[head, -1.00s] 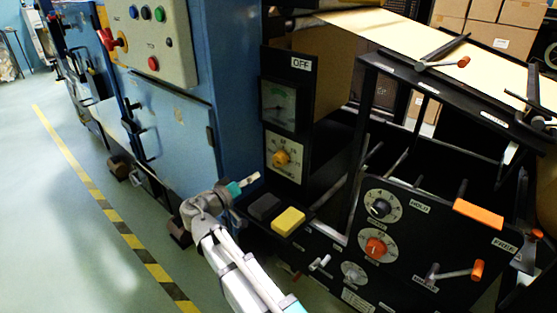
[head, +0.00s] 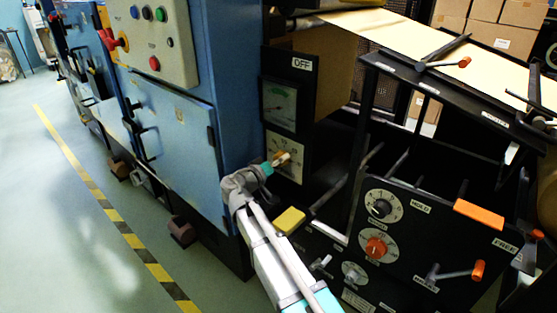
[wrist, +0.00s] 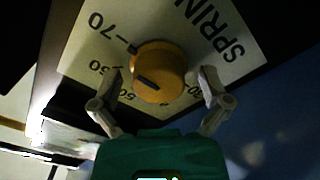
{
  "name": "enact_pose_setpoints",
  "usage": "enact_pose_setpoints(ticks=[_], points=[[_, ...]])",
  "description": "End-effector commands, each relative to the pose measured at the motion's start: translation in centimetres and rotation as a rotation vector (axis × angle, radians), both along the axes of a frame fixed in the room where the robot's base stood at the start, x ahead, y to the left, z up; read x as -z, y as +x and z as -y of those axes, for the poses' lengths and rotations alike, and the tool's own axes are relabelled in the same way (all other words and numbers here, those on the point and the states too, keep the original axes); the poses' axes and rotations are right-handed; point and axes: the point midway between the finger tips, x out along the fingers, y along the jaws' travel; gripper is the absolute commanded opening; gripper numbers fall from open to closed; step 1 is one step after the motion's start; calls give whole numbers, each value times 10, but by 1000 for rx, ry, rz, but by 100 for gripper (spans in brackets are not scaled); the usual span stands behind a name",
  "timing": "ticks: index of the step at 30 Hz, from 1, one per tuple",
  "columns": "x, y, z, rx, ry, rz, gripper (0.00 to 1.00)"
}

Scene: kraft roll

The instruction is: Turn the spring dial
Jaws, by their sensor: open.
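The spring dial is a round yellow-orange knob (wrist: 158,72) with a dark pointer mark, on a white plate (wrist: 92,40) with printed numbers and "SPRIN" legible in the wrist view. In the head view the dial plate (head: 297,168) is on the black panel under a meter, and my gripper covers much of the knob. My gripper (wrist: 160,92) is open, with one finger to each side of the knob's near part. In the head view my gripper (head: 280,161) is right at the dial. I cannot tell whether the fingers touch the knob.
A meter (head: 280,103) is above the dial. A yellow block-shaped button (head: 290,220) is below it, near my arm. The blue cabinet (head: 170,130) stands close on the left. A lower panel with a red knob (head: 376,247) is on the right.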

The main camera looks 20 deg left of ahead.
Motion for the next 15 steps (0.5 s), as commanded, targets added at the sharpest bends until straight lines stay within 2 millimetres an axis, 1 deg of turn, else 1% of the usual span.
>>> enact_pose_setpoints(ticks=[3, 12, 14, 15], points=[[0, 4, 1, -1, 0, 1, 97], [0, 5, 2, 0, 0, 0, 97], [0, 5, 2, 0, 0, 0, 86], [0, 5, 3, 0, 0, 0, 78]])
